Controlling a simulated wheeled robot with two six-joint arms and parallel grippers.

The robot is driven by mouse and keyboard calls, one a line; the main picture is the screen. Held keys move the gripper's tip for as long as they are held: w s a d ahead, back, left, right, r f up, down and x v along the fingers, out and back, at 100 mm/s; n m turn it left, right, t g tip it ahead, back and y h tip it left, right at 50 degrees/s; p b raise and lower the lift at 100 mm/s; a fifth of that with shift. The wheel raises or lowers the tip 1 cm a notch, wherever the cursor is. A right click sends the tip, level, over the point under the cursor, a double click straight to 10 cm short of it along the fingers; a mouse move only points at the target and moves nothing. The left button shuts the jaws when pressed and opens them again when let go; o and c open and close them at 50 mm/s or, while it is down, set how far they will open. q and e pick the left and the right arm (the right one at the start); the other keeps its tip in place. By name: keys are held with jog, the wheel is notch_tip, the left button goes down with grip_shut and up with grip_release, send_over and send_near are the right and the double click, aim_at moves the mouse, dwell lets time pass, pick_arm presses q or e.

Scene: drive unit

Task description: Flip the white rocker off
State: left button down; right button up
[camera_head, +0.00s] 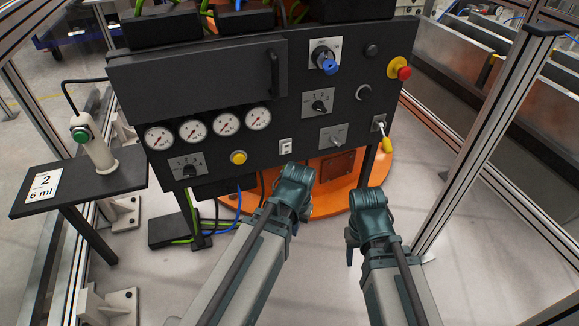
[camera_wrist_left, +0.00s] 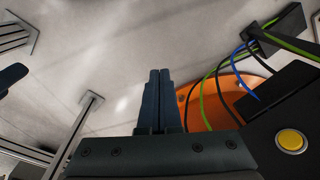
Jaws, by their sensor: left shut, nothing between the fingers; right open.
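The white rocker (camera_head: 286,146) is a small switch low in the middle of the dark panel (camera_head: 220,85) in the head view. Whether it is on or off is too small to tell. My left gripper (camera_head: 294,188) is just below the rocker, apart from it as far as I can see. Its fingers are mostly hidden in the head view. In the left wrist view its fingers (camera_wrist_left: 158,76) are together and empty, over the floor. The rocker does not show there. My right gripper (camera_head: 351,240) is open, below and to the right of the panel's lower edge.
A yellow button (camera_head: 238,157) and several gauges (camera_head: 226,124) are left of the rocker. Rotary knobs (camera_head: 320,105), a yellow-handled switch (camera_head: 385,139) and a red emergency stop (camera_head: 403,72) are to the right. Cables (camera_wrist_left: 220,85) and an orange base (camera_wrist_left: 195,98) lie below.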

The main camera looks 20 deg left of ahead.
pick_arm(q)
jog(key=w+a+f+t+y+b, duration=0.1)
jog(key=w+a+f+y+b, duration=0.15)
jog(key=f+b, duration=0.45)
jog(key=w+a+f+t+y+b, duration=0.15)
jog(key=w+a+f+b, duration=0.25)
jog(key=f+b, duration=0.4)
jog(key=w+d+r+m+t+y, duration=0.2)
jog(key=w+r+m+t, duration=0.3)
jog(key=w+r, duration=0.1)
jog(key=w+d+r+m+t+y+b, duration=0.1)
jog(key=w+d+r+m+t+y, duration=0.1)
jog(key=w+r+m+t, duration=0.2)
jog(key=w+r+t, duration=0.1)
jog(key=w+r, duration=0.2)
jog(key=r, duration=0.2)
jog(key=shift+w+d+r+m, duration=0.25)
jog(key=shift+d+m, duration=0.1)
jog(key=shift+m, duration=0.05)
jog(key=shift+t, duration=0.25)
